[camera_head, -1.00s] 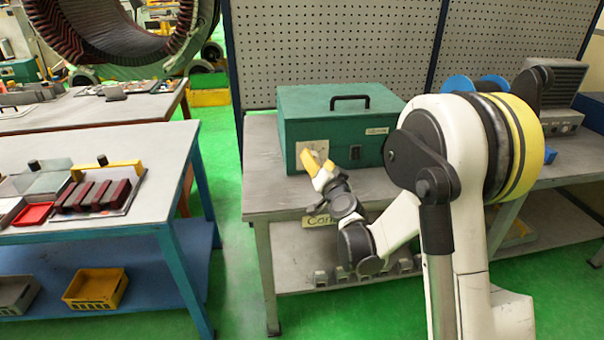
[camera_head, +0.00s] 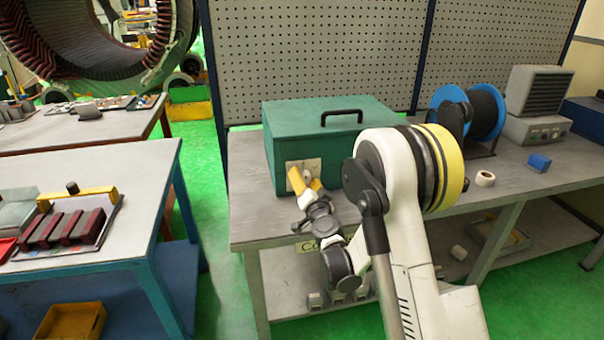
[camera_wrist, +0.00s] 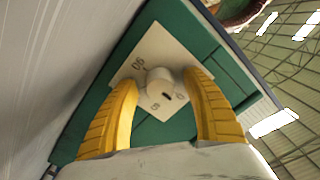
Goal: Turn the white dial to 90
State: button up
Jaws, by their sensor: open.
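The white dial (camera_wrist: 162,86) sits on a cream plate (camera_wrist: 150,50) on the front of the green box (camera_wrist: 110,75), with the plate's markings partly legible in the wrist view. In the head view the green box (camera_head: 330,125) stands on the grey bench, and its plate (camera_head: 314,170) is partly hidden by my gripper. My gripper (camera_wrist: 165,92) is open, with its yellow fingers on either side of the dial; I cannot tell whether they touch it. In the head view my gripper (camera_head: 305,180) is right in front of the plate.
The grey bench (camera_head: 250,215) carries the box, with a blue spool (camera_head: 487,112), a tape roll (camera_head: 485,178) and a grey heater-like unit (camera_head: 540,92) to the right. A pegboard (camera_head: 310,50) stands behind. A second table (camera_head: 110,170) with dark red blocks stands left.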

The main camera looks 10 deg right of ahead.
jog(key=c, duration=1.2)
